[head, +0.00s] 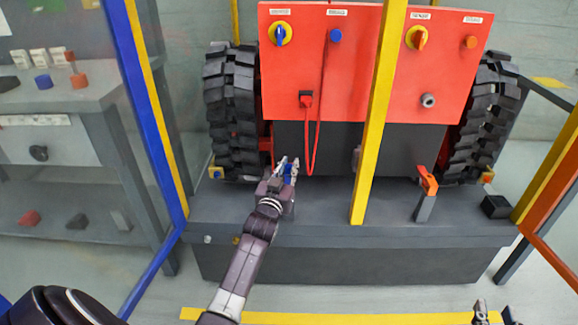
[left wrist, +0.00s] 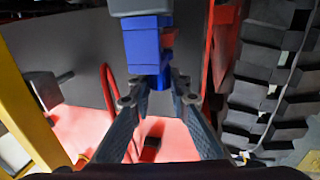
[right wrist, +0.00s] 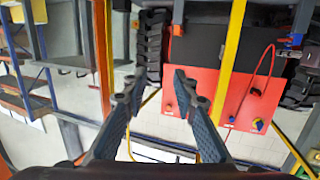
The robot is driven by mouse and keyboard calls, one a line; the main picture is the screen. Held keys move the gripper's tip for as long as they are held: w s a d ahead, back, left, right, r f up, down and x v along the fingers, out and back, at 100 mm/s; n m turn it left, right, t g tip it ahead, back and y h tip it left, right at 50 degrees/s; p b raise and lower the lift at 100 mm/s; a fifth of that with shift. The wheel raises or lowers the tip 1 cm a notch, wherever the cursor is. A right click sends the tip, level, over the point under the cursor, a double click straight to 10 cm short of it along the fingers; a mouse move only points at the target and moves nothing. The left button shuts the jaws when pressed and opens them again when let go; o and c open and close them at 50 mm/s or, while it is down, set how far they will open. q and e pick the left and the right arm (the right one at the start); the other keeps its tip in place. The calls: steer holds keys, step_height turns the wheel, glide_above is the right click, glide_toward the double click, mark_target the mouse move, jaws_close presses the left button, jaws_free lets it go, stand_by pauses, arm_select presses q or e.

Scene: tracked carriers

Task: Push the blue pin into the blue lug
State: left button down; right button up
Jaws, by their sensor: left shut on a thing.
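A blue block-like piece (left wrist: 147,48) stands out from a dark grey mount in the left wrist view, with a small red patch on its side. It appears to be the blue lug with the blue pin (left wrist: 157,82) at its narrower end; I cannot tell exactly where one ends and the other begins. My left gripper (head: 288,166) is closed around the narrow blue end, at the carrier's grey deck; the fingers hide part of it. My right gripper (right wrist: 158,88) is open and empty, low at the right of the head view (head: 492,310).
A red panel (head: 350,90) with knobs and a hanging red cable (head: 312,150) stands behind, between black tracks. A yellow post (head: 378,120) rises right of my left gripper. An orange-handled lever (head: 427,185) stands on the grey deck (head: 320,222). A blue post (head: 150,110) is left.

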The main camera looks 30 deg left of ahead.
steer(key=shift+s+d+f, duration=0.1)
steer(key=shift+s+f, duration=0.15)
steer(key=shift+f, duration=0.3)
steer(key=shift+w+r, duration=0.1)
steer(key=shift+r, duration=0.15)
arm_select(q)
steer(key=shift+f, duration=0.2)
arm_select(e)
steer(key=shift+w+r, duration=0.1)
steer(key=shift+r, duration=0.3)
steer(key=shift+r, duration=0.1)
arm_select(q)
steer(key=shift+f, duration=0.15)
arm_select(e)
steer(key=shift+a+r+t, duration=0.2)
steer(key=shift+r+t, duration=0.05)
steer(key=shift+t, duration=0.05)
steer(key=shift+r, duration=0.1)
